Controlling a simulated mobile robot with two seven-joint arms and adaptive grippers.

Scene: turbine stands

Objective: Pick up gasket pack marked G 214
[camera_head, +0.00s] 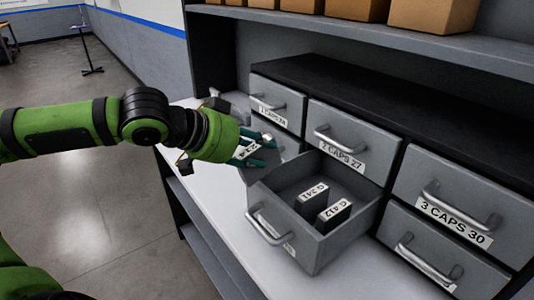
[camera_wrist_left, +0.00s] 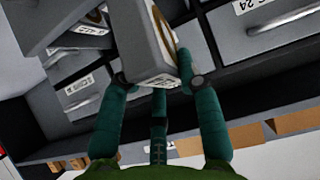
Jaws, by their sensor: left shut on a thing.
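My left gripper (camera_head: 260,151) is shut on a dark grey gasket pack (camera_head: 247,153) with a white label, just left of and above the open drawer. The label is partly covered and too small to read surely in the head view. In the left wrist view the gripper (camera_wrist_left: 157,84) has its teal fingers on both sides of the pack (camera_wrist_left: 146,40). The open drawer (camera_head: 308,252) holds two upright dark packs, marked G 241 (camera_head: 311,203) and G 412 (camera_head: 334,217). My right gripper is in neither view.
Closed drawers stand around the open one: 2 CAPS 27 (camera_head: 352,145), 3 CAPS 30 (camera_head: 455,208) and a left one (camera_head: 277,102). A shelf with cardboard boxes (camera_head: 433,16) runs above. The white worktop (camera_head: 215,190) left of the open drawer is mostly clear.

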